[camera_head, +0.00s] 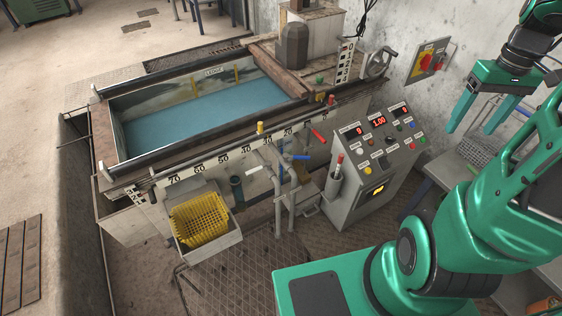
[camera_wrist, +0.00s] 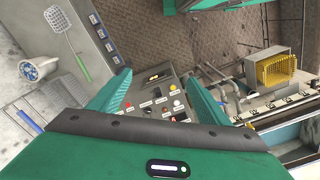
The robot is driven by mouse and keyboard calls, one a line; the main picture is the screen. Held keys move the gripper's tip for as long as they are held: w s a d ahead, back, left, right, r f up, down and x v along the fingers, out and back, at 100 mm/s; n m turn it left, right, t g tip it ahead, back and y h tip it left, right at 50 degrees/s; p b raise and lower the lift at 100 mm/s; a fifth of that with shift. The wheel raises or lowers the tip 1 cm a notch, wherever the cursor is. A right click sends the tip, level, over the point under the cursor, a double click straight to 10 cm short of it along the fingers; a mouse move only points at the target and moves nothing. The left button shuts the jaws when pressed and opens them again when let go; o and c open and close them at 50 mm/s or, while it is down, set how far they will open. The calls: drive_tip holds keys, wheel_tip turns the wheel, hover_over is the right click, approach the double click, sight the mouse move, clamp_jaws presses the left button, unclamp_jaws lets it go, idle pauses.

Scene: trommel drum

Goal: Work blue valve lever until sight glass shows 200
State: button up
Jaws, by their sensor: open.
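The blue valve lever (camera_head: 297,157) sits on the pipework at the front of the tank, pointing right. A red lever (camera_head: 319,134) is above it and a white lever (camera_head: 258,170) is to its left. A vertical marked strip (camera_head: 345,62) stands at the tank's back right; I cannot tell whether it is the sight glass, and no 200 is readable. My gripper (camera_head: 469,131) is open and empty, high at the right, well away from the blue lever. In the wrist view its fingers (camera_wrist: 160,76) spread above the control panel.
A control console (camera_head: 372,160) with red displays and buttons stands between the pipes and my arm. The tank (camera_head: 130,170) holds blue water. A yellow basket (camera_head: 199,219) sits in front. A handwheel (camera_head: 378,63) and a wall switch box (camera_head: 430,60) are at the back right.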

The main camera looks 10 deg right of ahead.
drive_tip(key=shift+r, duration=0.1)
wheel_tip(320, 180, up, 8)
idle(0.8)
